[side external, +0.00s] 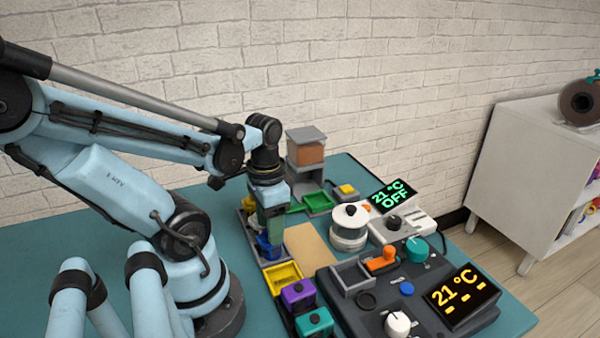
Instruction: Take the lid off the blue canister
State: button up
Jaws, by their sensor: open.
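The blue canister (266,250) stands in a row of small coloured containers on the teal table, directly below my gripper (271,236). My gripper points down, with its fingers open at the top of the blue canister. The fingers cover much of the canister, so I cannot tell whether they touch its lid or how the lid sits.
In the same row are a yellow container (283,277), a purple one (298,293) and a teal one (315,322), both with dark knobs. A tan board (309,250) lies to the right. A dark control panel (375,315) fills the front right.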

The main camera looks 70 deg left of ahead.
grip_shut()
dwell(0.3)
jog(key=shift+r, duration=0.2)
